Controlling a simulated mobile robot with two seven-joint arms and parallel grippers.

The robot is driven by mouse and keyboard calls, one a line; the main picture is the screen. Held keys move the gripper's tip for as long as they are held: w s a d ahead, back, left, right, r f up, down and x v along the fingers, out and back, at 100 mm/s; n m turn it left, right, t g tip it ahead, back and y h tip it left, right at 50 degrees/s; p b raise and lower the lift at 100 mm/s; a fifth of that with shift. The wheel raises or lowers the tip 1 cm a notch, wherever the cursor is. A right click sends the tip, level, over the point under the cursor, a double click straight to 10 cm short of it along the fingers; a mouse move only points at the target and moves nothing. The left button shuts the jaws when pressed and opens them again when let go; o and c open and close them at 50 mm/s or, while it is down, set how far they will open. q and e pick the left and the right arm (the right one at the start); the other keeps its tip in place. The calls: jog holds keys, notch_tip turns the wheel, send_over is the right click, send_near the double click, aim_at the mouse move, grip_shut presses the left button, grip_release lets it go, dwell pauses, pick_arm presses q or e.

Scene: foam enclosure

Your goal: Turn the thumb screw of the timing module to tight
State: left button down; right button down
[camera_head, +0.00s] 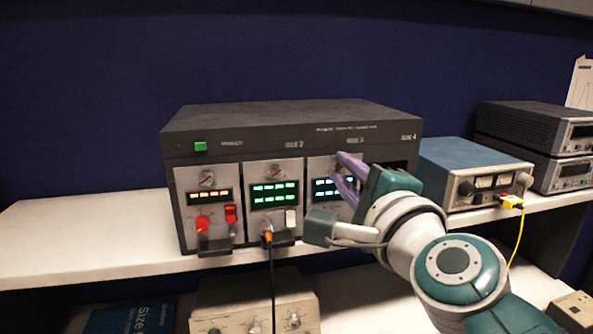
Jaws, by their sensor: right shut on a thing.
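A dark rack (290,118) on the shelf holds several grey-faced modules side by side. The left module (184,207) and the middle module (252,218) each have a round screw near the top. The third module (314,170) stands to their right; I take it as the timing module, but its label is too small to read. My right gripper (339,168) reaches in from the right, its purple fingers at the upper part of that module, shut on its thumb screw. The fingers hide the screw, so its angle cannot be told. My left gripper is not in view.
The right end of the rack is a dark opening, partly behind my arm. A blue instrument (446,165) with a yellow cable (518,238) stands to the right. A dark cable (272,285) hangs from the middle module. The left shelf (80,235) is bare.

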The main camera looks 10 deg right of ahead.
jog(key=c, duration=0.8)
grip_release()
jog(key=shift+o, duration=0.2)
jog(key=shift+s+p, duration=0.3)
jog(key=shift+s, duration=0.25)
jog(key=s+p, duration=0.1)
jog(key=s, duration=0.7)
jog(key=shift+s+d, duration=0.2)
jog(key=shift+s, duration=0.2)
